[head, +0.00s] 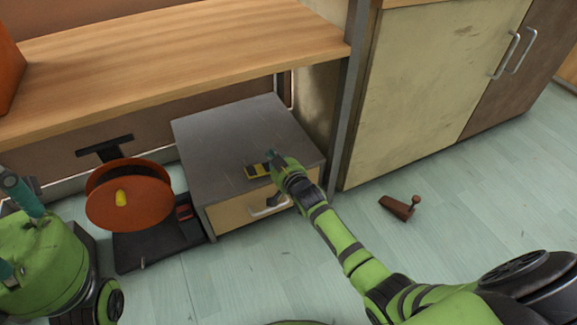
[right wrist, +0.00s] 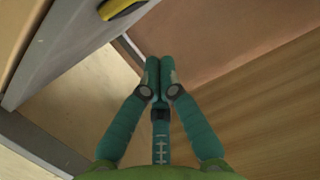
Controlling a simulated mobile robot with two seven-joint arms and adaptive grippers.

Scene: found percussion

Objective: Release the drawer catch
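The low grey cabinet (head: 215,135) stands on the floor with a pale wood drawer front (head: 235,212) and a metal handle (head: 268,208). The drawer looks closed. A yellow and black piece (head: 257,170), perhaps the catch, sits at the cabinet's top front edge; it also shows at the top of the right wrist view (right wrist: 120,8). My right gripper (head: 271,156) is just right of this piece in the head view. Its fingers (right wrist: 158,75) meet at the tips with nothing visible between them. My left gripper (head: 18,190) is at the left edge, partly cut off.
A wooden bench top (head: 180,50) overhangs behind the cabinet. An orange reel (head: 130,195) on a black base stands left of it. A brown piece (head: 398,206) lies on the floor at right. A tall cupboard (head: 430,80) stands at the back right.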

